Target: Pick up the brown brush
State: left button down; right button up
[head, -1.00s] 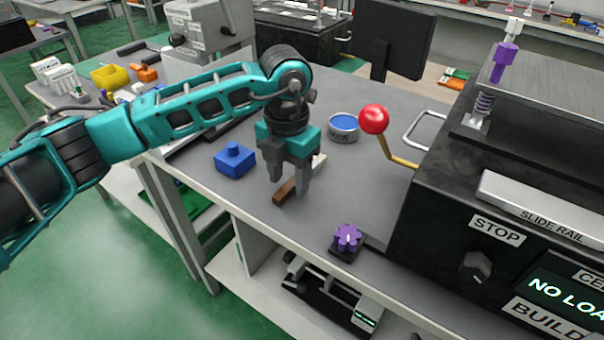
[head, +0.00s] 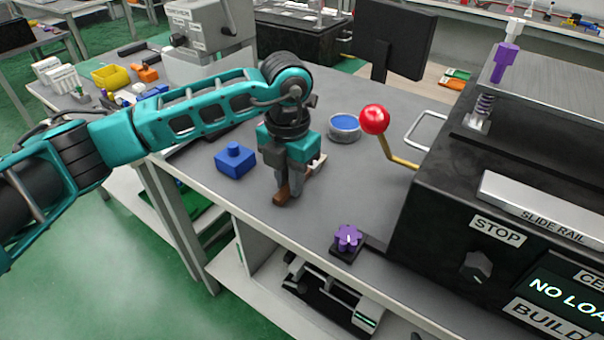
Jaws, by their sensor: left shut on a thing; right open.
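The brown brush (head: 281,197) lies on the grey table, its brown end toward the table's front edge and a pale part showing behind the gripper on the right. My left gripper (head: 289,197) points down over it and is shut on it, with the fingers hiding its middle. The brush appears to be still at table height; I cannot tell whether it touches the surface. My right gripper is not in view.
A blue block with a knob (head: 235,160) stands just left of the gripper. A round tin with blue contents (head: 344,127), a red ball lever (head: 374,120) and a purple knob (head: 347,238) stand to the right. A black machine (head: 480,220) fills the right side.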

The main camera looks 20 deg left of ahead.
pick_arm(q)
notch_tip(320, 180, up, 20)
jog(key=p, duration=0.1)
jog(key=shift+p, duration=0.3)
dwell(1.9)
